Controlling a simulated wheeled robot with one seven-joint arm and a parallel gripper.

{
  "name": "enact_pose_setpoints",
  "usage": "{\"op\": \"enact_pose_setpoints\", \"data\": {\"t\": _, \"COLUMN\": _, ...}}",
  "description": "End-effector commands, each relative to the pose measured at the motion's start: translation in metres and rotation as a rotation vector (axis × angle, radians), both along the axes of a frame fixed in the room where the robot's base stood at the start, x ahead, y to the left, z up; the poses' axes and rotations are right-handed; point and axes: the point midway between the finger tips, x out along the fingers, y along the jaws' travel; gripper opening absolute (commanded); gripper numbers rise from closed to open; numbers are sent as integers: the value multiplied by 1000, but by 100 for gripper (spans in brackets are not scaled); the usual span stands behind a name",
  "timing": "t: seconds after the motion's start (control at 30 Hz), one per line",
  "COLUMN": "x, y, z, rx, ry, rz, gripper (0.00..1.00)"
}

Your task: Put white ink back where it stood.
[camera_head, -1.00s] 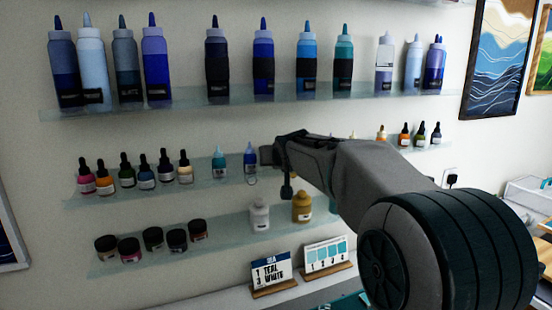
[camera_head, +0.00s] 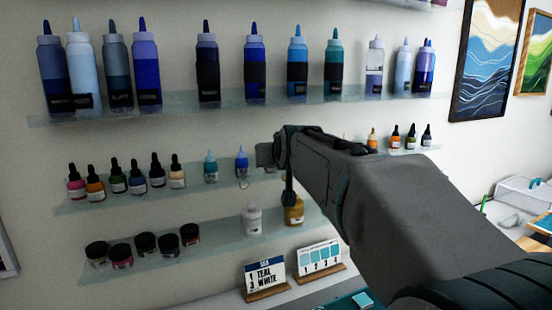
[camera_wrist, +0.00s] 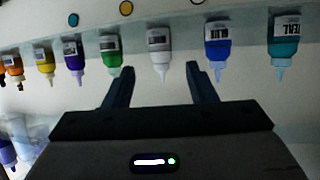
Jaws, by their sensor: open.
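In the wrist view, which shows the shelf upside down, a small bottle with a pale grey-white body and label, the white ink (camera_wrist: 159,40), stands in the row between a blue bottle (camera_wrist: 217,42) and a green bottle (camera_wrist: 110,48). My gripper (camera_wrist: 160,68) is open, with one finger on each side of the white ink's nozzle. No contact shows, and nothing else is between the fingers. In the head view my gripper (camera_head: 264,155) is at the middle shelf, just right of the blue bottle, and my arm hides the white ink.
A teal bottle (camera_wrist: 283,38) stands beyond the blue one. Purple (camera_wrist: 74,55) and yellow (camera_wrist: 45,60) bottles follow the green one. Large bottles line the upper shelf (camera_head: 180,108); jars and two bottles stand on the lower shelf (camera_head: 215,240). A "1 TEAL 3 WHITE" card (camera_head: 266,272) stands below.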

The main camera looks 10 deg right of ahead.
Motion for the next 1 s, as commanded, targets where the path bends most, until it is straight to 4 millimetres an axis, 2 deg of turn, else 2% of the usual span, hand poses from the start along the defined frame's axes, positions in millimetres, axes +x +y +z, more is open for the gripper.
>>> {"op": "enact_pose_setpoints", "data": {"t": 0.13, "x": -16, "y": 1, "z": 6, "rx": -1, "ry": 0, "rz": 0, "gripper": 51}}
{"op": "enact_pose_setpoints", "data": {"t": 0.33, "x": -24, "y": 1, "z": 9, "rx": 0, "ry": 2, "rz": 0, "gripper": 51}}
{"op": "enact_pose_setpoints", "data": {"t": 0.47, "x": -37, "y": 3, "z": -7, "rx": -3, "ry": 51, "rz": 3, "gripper": 51}}
{"op": "enact_pose_setpoints", "data": {"t": 0.57, "x": -68, "y": 6, "z": -47, "rx": -8, "ry": 172, "rz": 8, "gripper": 51}}
{"op": "enact_pose_setpoints", "data": {"t": 0.67, "x": -120, "y": 6, "z": -105, "rx": -10, "ry": 350, "rz": 11, "gripper": 51}}
{"op": "enact_pose_setpoints", "data": {"t": 0.7, "x": -144, "y": 6, "z": -128, "rx": -10, "ry": 425, "rz": 11, "gripper": 51}}
{"op": "enact_pose_setpoints", "data": {"t": 0.8, "x": -202, "y": 4, "z": -181, "rx": -6, "ry": 601, "rz": 16, "gripper": 51}}
{"op": "enact_pose_setpoints", "data": {"t": 0.9, "x": -251, "y": 2, "z": -221, "rx": 0, "ry": 744, "rz": 23, "gripper": 51}}
{"op": "enact_pose_setpoints", "data": {"t": 1.0, "x": -286, "y": 1, "z": -246, "rx": 4, "ry": 841, "rz": 29, "gripper": 51}}
